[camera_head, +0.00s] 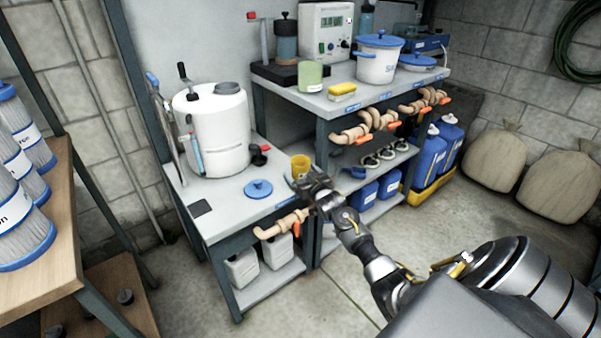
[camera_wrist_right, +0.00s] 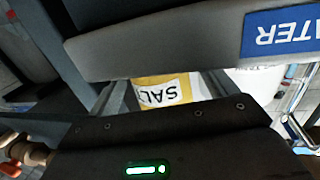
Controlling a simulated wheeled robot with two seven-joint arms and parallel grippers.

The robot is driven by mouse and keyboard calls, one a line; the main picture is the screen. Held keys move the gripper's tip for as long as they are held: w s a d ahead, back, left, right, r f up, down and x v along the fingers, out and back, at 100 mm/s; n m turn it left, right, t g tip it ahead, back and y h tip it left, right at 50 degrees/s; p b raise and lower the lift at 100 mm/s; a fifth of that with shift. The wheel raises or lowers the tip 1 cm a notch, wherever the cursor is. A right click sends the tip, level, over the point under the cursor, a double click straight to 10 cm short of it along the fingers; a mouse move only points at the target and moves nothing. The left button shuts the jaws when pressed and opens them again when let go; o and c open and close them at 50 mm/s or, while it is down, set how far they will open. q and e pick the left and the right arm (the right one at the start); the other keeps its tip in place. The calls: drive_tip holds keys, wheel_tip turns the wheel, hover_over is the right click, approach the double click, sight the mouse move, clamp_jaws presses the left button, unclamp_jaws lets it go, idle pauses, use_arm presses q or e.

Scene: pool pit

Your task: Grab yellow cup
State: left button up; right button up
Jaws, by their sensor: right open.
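The yellow cup (camera_head: 301,164) stands on the lower grey bench near its right front edge. In the right wrist view the yellow cup (camera_wrist_right: 163,90) appears upside down with a white label reading "SAL", and the gripper body hides part of it. My right gripper (camera_head: 309,183) is open at the bench's front edge, just in front of the cup. In the wrist view the cup shows between the two fingers; I cannot tell whether they touch it. My left gripper is not in view.
A blue lid (camera_head: 258,188) lies left of the cup, and a white tank (camera_head: 212,130) stands behind it. The higher bench (camera_head: 318,101), with a yellow sponge (camera_head: 342,91), rises to the right. Pipes with orange handles (camera_head: 283,225) hang under the bench edge.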

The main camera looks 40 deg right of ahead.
drive_tip(key=shift+c, duration=0.4)
drive_tip(key=c, duration=1)
